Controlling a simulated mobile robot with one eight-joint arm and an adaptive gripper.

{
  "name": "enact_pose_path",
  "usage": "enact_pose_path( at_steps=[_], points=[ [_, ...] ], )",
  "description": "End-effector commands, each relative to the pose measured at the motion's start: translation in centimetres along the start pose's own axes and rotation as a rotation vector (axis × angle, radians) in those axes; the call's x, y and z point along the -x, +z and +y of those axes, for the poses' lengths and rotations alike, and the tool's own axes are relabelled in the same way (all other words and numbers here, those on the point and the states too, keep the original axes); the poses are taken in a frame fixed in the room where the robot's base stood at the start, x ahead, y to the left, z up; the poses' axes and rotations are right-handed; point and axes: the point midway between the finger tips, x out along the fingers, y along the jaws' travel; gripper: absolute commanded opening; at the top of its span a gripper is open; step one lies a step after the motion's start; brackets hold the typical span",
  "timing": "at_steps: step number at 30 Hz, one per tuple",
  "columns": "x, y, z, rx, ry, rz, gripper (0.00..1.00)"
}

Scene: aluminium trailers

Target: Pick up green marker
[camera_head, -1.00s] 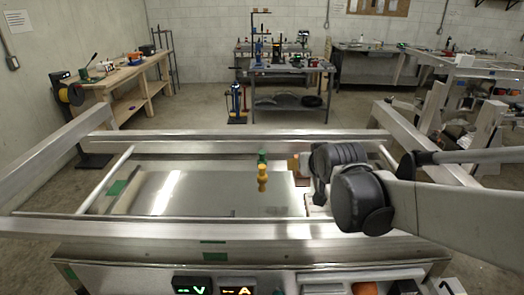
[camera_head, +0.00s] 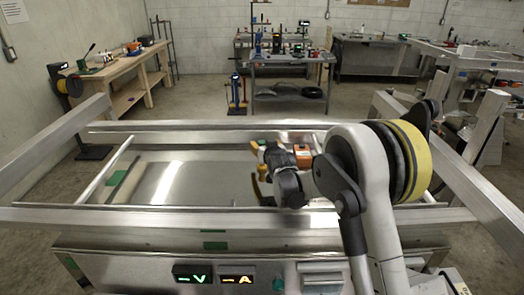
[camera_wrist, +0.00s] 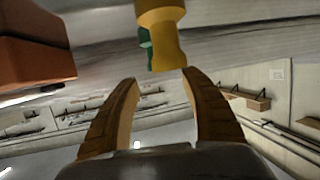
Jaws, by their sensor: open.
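In the wrist view a yellow object (camera_wrist: 160,30) lies just beyond my fingertips, near the middle of the gap. A green piece (camera_wrist: 146,50), perhaps the green marker, shows partly hidden behind its left side. My gripper (camera_wrist: 160,77) is open, with nothing between its fingers. In the head view my gripper (camera_head: 258,162) is over the metal trailer bed. A small green patch (camera_head: 262,142) shows beside its upper finger. The yellow object is hard to tell apart from my yellow fingers there.
An orange block (camera_head: 300,152) is right beside my gripper; a red-brown block (camera_wrist: 32,52) fills the upper left of the wrist view. Trailer rails (camera_head: 180,217) frame the bed. Benches stand farther back.

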Motion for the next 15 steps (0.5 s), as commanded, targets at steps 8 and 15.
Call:
enact_pose_path(
  at_steps=[8,15],
  points=[
    [-3.2,0.7,0.3,-0.001,0.001,0.000,0.54],
    [-5.8,0.7,0.4,0.000,0.000,-0.001,0.54]
  ],
)
